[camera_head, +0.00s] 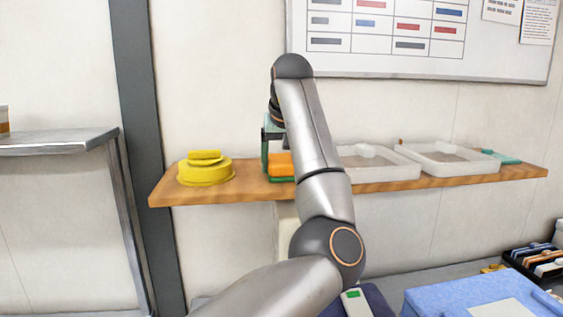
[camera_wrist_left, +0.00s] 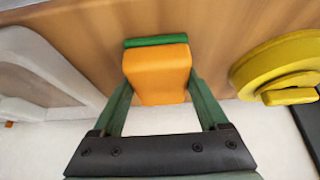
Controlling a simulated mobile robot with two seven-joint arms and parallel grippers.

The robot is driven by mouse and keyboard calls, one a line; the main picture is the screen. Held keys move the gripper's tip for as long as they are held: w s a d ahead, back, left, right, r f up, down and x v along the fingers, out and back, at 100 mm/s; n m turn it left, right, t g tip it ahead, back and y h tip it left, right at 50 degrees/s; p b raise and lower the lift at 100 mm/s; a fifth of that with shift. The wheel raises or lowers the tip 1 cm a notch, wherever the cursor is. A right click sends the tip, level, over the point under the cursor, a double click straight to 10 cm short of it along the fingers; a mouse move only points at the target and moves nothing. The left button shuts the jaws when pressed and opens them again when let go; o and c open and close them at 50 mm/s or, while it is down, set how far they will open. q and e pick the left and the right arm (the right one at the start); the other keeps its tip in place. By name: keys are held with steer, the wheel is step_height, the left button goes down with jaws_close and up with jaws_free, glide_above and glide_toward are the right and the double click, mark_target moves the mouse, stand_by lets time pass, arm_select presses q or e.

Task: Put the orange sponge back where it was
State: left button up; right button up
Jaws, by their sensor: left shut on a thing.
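The orange sponge (camera_head: 280,161) is at the wooden shelf (camera_head: 256,190), between the yellow round item and the white trays. A green layer lies against its underside. In the left wrist view the orange sponge (camera_wrist_left: 157,72) sits between the two green fingers of my left gripper (camera_wrist_left: 160,84), which is shut on it. The left gripper (camera_head: 272,158) is partly hidden behind my own arm in the head view. The green side faces the wooden surface; I cannot tell whether it touches. My right gripper is not in view.
A yellow round item (camera_head: 205,173) stands left on the shelf. White trays (camera_head: 410,172) (camera_head: 488,176) and a teal item (camera_head: 504,157) are to the right. A metal table (camera_head: 60,142) stands at left. A blue box (camera_head: 470,295) is below the shelf.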

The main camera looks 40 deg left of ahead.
arm_select(q)
steer(key=o, duration=1.2)
steer(key=v, duration=1.2)
